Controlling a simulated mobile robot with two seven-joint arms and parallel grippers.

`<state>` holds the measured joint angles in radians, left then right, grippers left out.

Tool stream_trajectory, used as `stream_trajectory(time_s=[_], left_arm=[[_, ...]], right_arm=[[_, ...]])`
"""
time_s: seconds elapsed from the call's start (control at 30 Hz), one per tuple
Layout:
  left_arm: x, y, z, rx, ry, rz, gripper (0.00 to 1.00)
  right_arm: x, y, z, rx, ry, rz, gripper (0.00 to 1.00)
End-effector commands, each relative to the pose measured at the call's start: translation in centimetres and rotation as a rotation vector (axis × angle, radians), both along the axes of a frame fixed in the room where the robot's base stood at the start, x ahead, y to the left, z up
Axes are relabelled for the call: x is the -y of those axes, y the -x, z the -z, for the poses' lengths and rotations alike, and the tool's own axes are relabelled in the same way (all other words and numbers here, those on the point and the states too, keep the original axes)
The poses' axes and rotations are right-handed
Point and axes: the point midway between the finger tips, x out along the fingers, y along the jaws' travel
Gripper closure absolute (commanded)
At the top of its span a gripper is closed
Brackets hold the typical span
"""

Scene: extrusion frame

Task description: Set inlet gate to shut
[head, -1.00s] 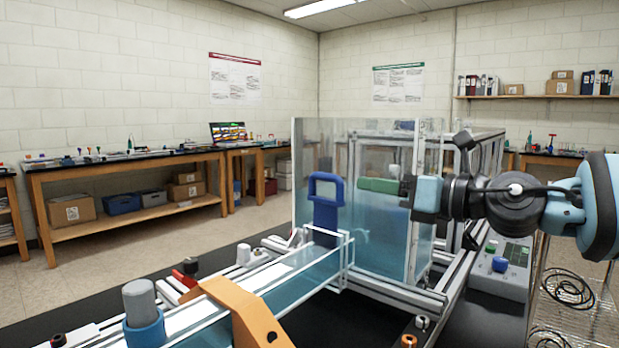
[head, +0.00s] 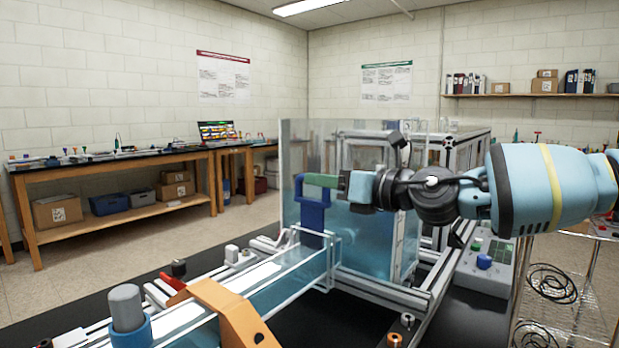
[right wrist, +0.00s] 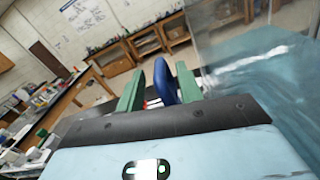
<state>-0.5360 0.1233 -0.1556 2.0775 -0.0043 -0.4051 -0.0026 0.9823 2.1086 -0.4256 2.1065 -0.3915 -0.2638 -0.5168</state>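The inlet gate appears to be the blue plate (head: 312,217) with a loop handle on top, standing upright at the end of the clear channel (head: 295,280). Whether its lower edge meets the channel floor is hard to tell through the clear walls. My right gripper (head: 320,181), with green fingers, is at the handle's top bar and partly covers it. In the right wrist view, the blue handle (right wrist: 163,84) stands between the two fingers of my right gripper (right wrist: 158,78), closer to the right finger, with a gap on the left. My left gripper is not in view.
A clear tank (head: 385,240) stands right behind the gate, close to my right arm. An orange bracket (head: 235,315) and a grey cylinder in a blue collar (head: 127,310) stand along the channel. A control box (head: 486,265) sits at the right.

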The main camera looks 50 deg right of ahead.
Motion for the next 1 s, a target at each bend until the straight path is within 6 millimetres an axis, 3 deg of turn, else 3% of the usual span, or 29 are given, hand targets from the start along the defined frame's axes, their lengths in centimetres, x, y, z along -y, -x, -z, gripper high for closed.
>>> stream_trajectory(time_s=[0.4, 0.9, 1.0], left_arm=[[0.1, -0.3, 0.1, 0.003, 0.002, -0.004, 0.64], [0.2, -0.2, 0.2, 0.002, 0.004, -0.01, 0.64], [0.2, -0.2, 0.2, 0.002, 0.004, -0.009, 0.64]], right_arm=[[-0.3, -3.3, 0.1, -0.001, -0.001, 0.0, 0.64], [-0.4, -4.0, 0.1, 0.001, -0.002, 0.0, 0.64], [-0.4, -4.0, 0.0, 0.001, -0.002, 0.0, 0.77]])
